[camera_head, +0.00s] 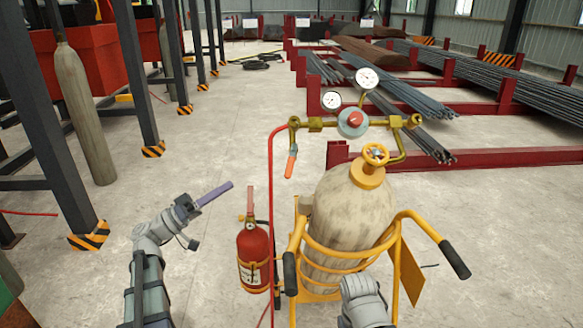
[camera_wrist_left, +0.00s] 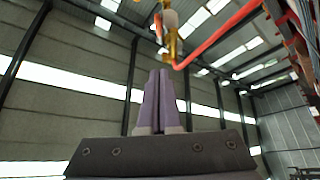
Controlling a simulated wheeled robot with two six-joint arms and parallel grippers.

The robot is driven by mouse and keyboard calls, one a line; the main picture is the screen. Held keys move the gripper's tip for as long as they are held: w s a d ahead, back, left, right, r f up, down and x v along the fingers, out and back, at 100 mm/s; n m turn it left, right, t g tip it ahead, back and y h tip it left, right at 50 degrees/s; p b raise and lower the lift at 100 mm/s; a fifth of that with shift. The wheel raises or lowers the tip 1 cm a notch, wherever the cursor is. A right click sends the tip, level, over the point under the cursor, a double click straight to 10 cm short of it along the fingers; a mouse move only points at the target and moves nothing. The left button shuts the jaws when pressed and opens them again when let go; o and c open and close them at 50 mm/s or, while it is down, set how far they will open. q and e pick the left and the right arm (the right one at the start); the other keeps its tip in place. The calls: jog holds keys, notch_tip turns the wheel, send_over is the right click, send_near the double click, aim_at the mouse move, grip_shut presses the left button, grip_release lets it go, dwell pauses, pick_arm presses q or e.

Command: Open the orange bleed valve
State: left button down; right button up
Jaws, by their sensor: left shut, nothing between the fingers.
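The orange bleed valve lever (camera_head: 291,161) hangs down, slightly tilted, from a brass fitting (camera_head: 294,123) at the left end of the gas manifold. My left gripper (camera_head: 230,185) is shut and empty, left of the lever and lower in the picture, clearly apart from it. In the left wrist view the two purple fingers (camera_wrist_left: 157,75) are pressed together. Above them there, a brass fitting (camera_wrist_left: 172,42) shows with a small orange part (camera_wrist_left: 157,28) beside it, perhaps the lever. My right gripper is not in view; only a grey part of my right arm shows low in the picture.
A large gas cylinder (camera_head: 345,215) stands in a yellow cart (camera_head: 297,238) under the manifold. A red hose (camera_head: 271,190) hangs between my left gripper and the lever. A fire extinguisher (camera_head: 253,257) is at the cart's left. Rebar racks (camera_head: 480,158) stand behind.

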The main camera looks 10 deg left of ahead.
pick_arm(q)
jog(key=p, duration=0.3)
send_near(291, 160)
jog(key=w+d+r, duration=0.2)
jog(key=w, duration=0.1)
jog(key=shift+d+f, duration=0.15)
jog(key=shift+d, duration=0.55)
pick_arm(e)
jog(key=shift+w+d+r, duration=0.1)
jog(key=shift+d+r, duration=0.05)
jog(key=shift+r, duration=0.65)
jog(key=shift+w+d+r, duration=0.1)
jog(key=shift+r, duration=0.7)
